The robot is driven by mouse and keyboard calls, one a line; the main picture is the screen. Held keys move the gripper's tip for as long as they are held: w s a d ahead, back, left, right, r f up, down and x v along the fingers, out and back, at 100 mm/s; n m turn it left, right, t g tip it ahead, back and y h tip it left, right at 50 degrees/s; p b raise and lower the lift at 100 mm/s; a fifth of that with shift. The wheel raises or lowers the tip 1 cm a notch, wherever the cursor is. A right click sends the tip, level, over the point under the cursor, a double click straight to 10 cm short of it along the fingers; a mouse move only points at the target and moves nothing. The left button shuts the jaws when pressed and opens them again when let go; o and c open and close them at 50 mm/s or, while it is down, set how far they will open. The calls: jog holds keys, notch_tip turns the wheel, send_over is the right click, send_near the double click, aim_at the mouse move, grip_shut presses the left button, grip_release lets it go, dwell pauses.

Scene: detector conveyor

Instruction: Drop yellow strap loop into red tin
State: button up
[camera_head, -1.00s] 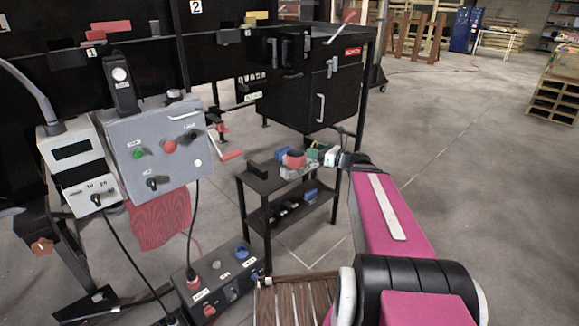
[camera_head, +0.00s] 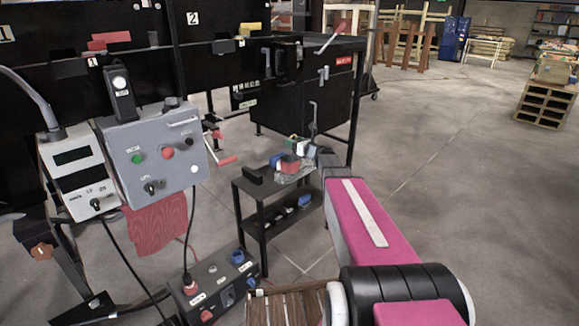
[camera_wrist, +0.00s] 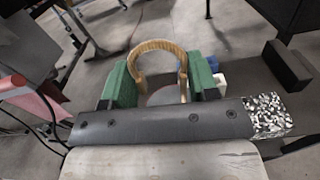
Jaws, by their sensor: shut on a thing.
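The yellow strap loop (camera_wrist: 158,47) shows in the wrist view as a tan arch standing between the green fingers of my gripper (camera_wrist: 160,88). My gripper is shut on it, with the lower ends of the loop between the fingers. In the head view my gripper (camera_head: 303,147) is small, at the far end of my arm, over or just behind the small black cart. The loop cannot be made out there. The red tin (camera_head: 290,162) appears on the cart's top, close to my gripper. I cannot clearly make out the tin in the wrist view.
The black cart (camera_head: 248,198) also carries a black block (camera_head: 253,176) and a blue item (camera_head: 275,160). A black cabinet (camera_head: 300,90) stands behind it. A grey control box (camera_head: 155,155) is at left, a dark socket box (camera_head: 215,283) below.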

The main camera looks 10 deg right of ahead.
jog(key=shift+f, duration=1.4)
jog(key=o, duration=1)
jog(key=shift+s, duration=0.1)
jog(key=v, duration=1)
jog(key=shift+s+d, duration=0.25)
